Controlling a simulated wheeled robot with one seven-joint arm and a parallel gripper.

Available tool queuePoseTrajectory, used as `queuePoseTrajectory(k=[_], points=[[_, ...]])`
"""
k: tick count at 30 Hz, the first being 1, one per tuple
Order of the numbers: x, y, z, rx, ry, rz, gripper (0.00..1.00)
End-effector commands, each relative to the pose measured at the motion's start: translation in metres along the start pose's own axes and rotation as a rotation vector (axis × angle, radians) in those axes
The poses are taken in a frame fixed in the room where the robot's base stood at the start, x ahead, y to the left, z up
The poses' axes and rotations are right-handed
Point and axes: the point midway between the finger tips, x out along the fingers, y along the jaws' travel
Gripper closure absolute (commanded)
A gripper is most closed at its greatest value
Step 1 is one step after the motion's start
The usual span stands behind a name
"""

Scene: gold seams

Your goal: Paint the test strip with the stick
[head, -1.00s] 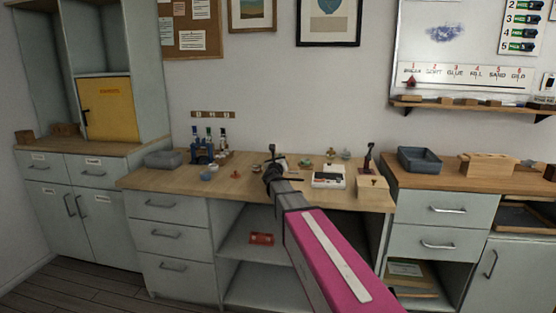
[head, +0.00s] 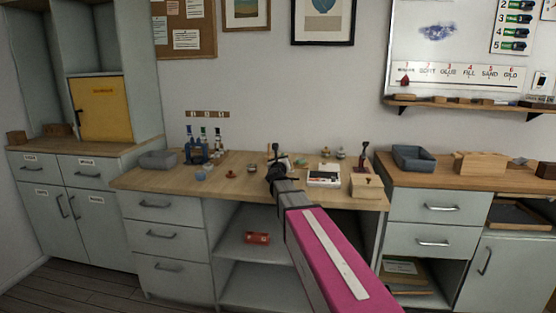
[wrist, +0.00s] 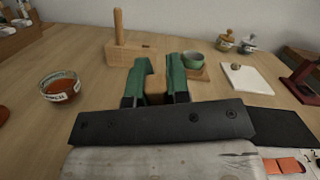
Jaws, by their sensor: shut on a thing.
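My gripper (wrist: 155,82), with green fingers, is shut on a small wooden piece (wrist: 155,92) in the wrist view. Only a short end of it shows, so I cannot tell its full shape or whether it is the stick. In the head view my gripper (head: 276,160) is over the middle bench. A white card (wrist: 287,162) with orange squares and numbers is partly visible at the wrist view's lower right; I cannot tell if it is the test strip. A labelled glass bowl (wrist: 60,87) of amber liquid stands left of the gripper, apart from it.
A wooden block with an upright peg (wrist: 120,38) stands beyond the fingers. A green cup (wrist: 194,60), a white tile (wrist: 251,85) and a dark red stand (wrist: 303,82) are to the right. Bottles (head: 205,147) stand at the bench's back left. Bare wood lies around the bowl.

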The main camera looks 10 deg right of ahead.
Motion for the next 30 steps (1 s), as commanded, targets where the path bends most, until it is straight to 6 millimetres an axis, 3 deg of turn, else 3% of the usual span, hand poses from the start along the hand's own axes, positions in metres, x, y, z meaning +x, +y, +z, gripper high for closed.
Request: queuePoseTrajectory(k=[30], points=[[-0.003, -0.035, -0.011, -0.001, 0.000, 0.001, 1.00]])
